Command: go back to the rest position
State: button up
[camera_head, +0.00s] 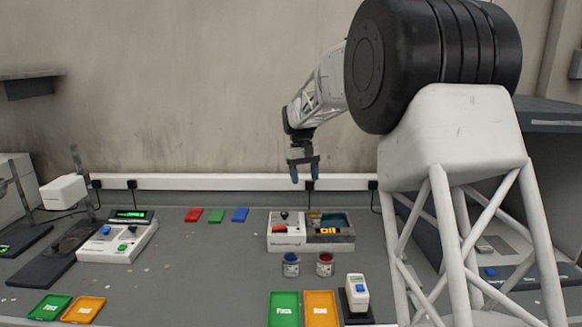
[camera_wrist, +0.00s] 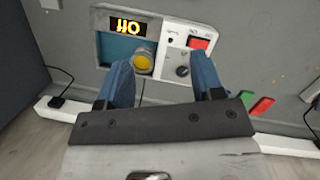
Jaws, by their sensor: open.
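My gripper (camera_head: 305,178) hangs in the air with its blue fingers pointing down, above and behind the grey-white machine (camera_head: 285,243) at the back of the bench. In the wrist view my gripper (camera_wrist: 161,70) has its two blue fingers spread apart with nothing between them. Beyond them is the same machine (camera_wrist: 172,66), with a red button (camera_wrist: 199,43), a dark knob (camera_wrist: 182,71) and a lit orange display (camera_wrist: 128,27). A round yellow piece (camera_wrist: 144,62) shows beside its blue recess, partly near the left finger.
Two small paint cans (camera_head: 291,268) (camera_head: 325,266) stand before the machine. Green (camera_head: 284,298) and orange (camera_head: 320,298) trays and a small white device (camera_head: 357,295) are at the front. Red, green and blue plates (camera_head: 216,215) lie behind. Another white device (camera_head: 108,246) stands left.

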jog(key=s+d+r+m+t, duration=0.1)
jog(key=s+d+r, duration=0.15)
jog(key=s, duration=0.75)
jog(key=s+d+r+t+y, duration=0.1)
jog(key=s+d, duration=0.3)
jog(key=s, duration=0.5)
jog(key=s+d+r+m+t, duration=0.15)
jog(key=s+d, duration=0.25)
jog(key=s, duration=0.6)
jog(key=s+d+f+m, duration=0.1)
jog(key=s+f, duration=0.3)
jog(key=s, duration=0.9)
jog(key=s+d+f+m+t, duration=0.1)
jog(key=s+f, duration=0.4)
jog(key=s, duration=0.9)
jog(key=shift+d+f, duration=0.15)
jog(key=shift+d, duration=0.7)
